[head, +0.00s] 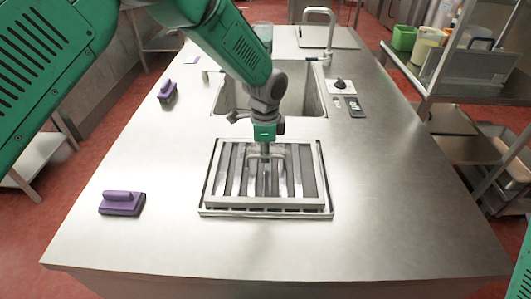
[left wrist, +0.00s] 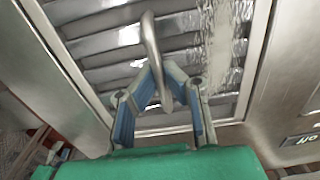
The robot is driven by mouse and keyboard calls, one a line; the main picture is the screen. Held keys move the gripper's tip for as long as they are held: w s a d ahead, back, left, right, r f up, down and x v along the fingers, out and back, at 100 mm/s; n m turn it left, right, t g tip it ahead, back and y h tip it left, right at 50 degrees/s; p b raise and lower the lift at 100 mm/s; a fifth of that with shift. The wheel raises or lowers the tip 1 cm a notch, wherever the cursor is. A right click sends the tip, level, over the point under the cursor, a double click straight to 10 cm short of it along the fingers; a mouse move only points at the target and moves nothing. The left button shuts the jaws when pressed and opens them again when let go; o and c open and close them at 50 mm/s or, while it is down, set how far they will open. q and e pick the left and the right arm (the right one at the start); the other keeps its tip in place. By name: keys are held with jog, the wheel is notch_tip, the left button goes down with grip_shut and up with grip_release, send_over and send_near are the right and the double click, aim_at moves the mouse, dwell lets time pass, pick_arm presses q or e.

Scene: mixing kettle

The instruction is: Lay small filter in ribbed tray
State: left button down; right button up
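The small filter (head: 308,172) is a metal frame with slanted slats and a wire handle. It lies over the ribbed tray (head: 212,212), whose rim and ribs show along the near edge. I cannot tell whether the filter rests fully in the tray or is just above it. My left gripper (head: 265,155) points down at the filter's middle. In the left wrist view its blue-padded fingers (left wrist: 160,85) close around the handle (left wrist: 150,38), with the slats (left wrist: 100,45) behind. My right gripper is not in view.
A purple scrubber (head: 122,204) lies on the left of the steel counter (head: 400,215), and another (head: 167,91) is farther back. The right side of the counter is clear.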

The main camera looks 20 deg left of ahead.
pick_arm(q)
jog(key=shift+f, duration=0.25)
dwell(0.5)
jog(key=c, duration=1.2)
grip_release()
jog(key=shift+f, duration=0.1)
jog(key=shift+o, duration=0.2)
jog(key=shift+r+p, duration=3.05)
jog(key=shift+r, duration=0.55)
jog(key=shift+r, duration=0.2)
notch_tip(320, 180, up, 20)
jog(key=p, duration=1)
jog(key=shift+f, duration=0.2)
